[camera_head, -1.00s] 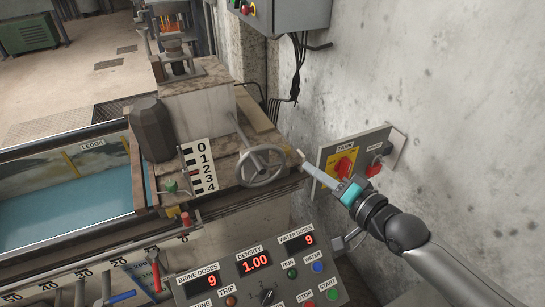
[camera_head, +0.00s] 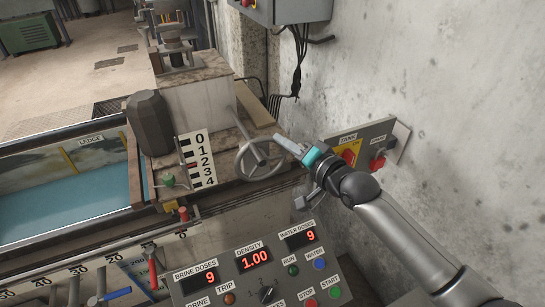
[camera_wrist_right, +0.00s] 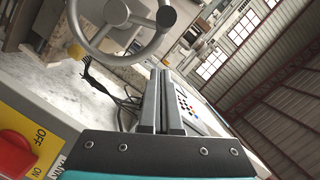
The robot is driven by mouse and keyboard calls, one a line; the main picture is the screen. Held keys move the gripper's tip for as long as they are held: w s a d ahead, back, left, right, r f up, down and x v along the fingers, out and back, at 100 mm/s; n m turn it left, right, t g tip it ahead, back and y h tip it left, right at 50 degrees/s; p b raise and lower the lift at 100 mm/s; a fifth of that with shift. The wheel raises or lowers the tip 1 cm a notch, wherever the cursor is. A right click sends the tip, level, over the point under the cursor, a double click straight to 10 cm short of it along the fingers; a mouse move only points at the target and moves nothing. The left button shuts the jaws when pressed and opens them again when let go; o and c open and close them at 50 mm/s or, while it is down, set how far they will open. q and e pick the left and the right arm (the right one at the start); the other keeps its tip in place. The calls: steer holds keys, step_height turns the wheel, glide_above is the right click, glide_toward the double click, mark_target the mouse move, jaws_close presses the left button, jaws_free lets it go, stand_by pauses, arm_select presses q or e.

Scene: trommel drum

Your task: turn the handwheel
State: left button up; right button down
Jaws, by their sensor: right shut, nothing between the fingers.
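The grey handwheel (camera_head: 261,160) stands on the front of the stone-topped block, beside a scale board (camera_head: 198,160) numbered 0 to 4. My right gripper (camera_head: 283,140) is shut and empty, with its fingertips at the upper right of the wheel's rim in the head view. I cannot tell whether they touch it. In the right wrist view the shut fingers (camera_wrist_right: 163,100) point toward the handwheel (camera_wrist_right: 120,28), which shows at the upper left with a knob on its rim. There the fingers appear just beside the rim. My left gripper is not in view.
A panel with a red and yellow TANK switch (camera_head: 348,154) is on the wall close to my right gripper. A control console (camera_head: 250,270) with displays and buttons stands in front, below the wheel. A water tank (camera_head: 70,190) lies at left.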

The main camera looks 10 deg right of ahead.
mark_target(265, 166)
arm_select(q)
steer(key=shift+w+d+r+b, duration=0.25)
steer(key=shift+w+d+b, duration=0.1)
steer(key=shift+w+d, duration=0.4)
arm_select(e)
steer(key=shift+s+a+f, duration=0.25)
steer(key=shift+a+f, duration=0.3)
steer(key=shift+a, duration=0.2)
steer(key=shift+s+a+f, duration=0.2)
steer(key=shift+a+f, duration=0.3)
steer(key=shift+a, duration=0.25)
steer(key=shift+w, duration=0.1)
